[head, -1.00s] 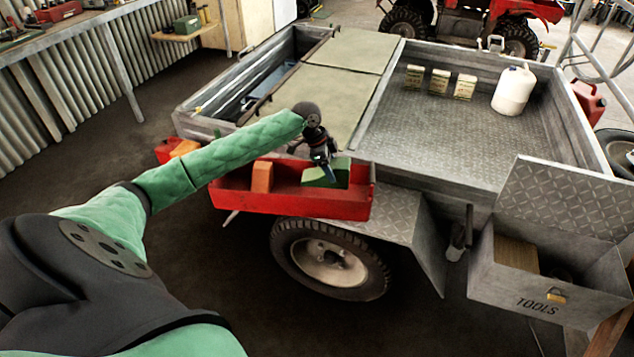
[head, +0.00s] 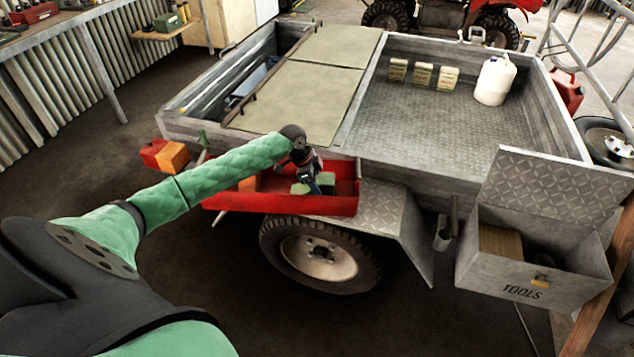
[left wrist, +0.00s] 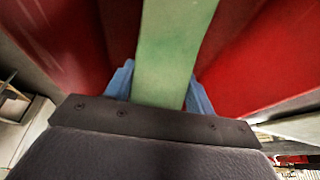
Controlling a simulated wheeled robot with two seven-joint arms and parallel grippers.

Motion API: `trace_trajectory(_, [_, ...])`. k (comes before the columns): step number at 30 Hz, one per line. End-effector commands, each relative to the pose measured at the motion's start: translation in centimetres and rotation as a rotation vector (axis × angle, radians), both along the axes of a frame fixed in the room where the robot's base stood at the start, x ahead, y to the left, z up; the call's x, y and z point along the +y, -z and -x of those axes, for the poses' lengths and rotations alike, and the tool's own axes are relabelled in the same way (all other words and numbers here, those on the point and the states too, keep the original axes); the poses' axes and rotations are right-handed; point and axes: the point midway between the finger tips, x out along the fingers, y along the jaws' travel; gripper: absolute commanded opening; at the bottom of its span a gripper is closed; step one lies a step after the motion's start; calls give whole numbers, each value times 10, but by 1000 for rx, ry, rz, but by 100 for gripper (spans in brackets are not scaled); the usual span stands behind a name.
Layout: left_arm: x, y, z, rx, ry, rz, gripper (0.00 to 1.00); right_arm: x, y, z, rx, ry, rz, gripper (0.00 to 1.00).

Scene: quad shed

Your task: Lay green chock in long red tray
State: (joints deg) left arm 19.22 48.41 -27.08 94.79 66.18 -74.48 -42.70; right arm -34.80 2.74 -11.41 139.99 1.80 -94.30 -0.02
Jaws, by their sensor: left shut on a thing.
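The long red tray (head: 280,204) is fixed along the near side of the trailer, above the wheel. My left gripper (head: 314,187) is over the right part of the tray, pointing down. It is shut on the green chock (head: 328,181), which shows on both sides of the fingers, low between the tray's walls. In the left wrist view the green chock (left wrist: 170,50) runs between the blue fingers, with red tray walls (left wrist: 265,55) on both sides. I cannot tell whether the chock touches the tray floor. My right gripper is not in view.
An orange block (head: 247,185) sits in the tray's left part, partly hidden by my arm. Another orange block (head: 173,156) is beyond the tray's left end. The open tool box (head: 530,270) is at the right. A white jug (head: 495,80) stands in the trailer bed.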

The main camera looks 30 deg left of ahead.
Motion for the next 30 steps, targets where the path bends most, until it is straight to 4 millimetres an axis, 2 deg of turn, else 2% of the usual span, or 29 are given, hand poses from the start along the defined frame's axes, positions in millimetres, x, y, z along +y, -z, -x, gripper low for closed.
trace_trajectory(1, [0,1,0,0,0,0,60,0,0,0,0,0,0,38])
trace_trajectory(3, [0,0,0,0,0,0,74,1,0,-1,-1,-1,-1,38])
trace_trajectory(4, [0,0,0,0,0,0,76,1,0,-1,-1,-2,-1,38])
trace_trajectory(12, [0,0,0,0,0,0,76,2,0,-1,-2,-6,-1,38])
trace_trajectory(17, [4,-9,1,-2,0,-2,76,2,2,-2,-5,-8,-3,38])
trace_trajectory(30, [30,-82,15,-2,1,-2,76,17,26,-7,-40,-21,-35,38])
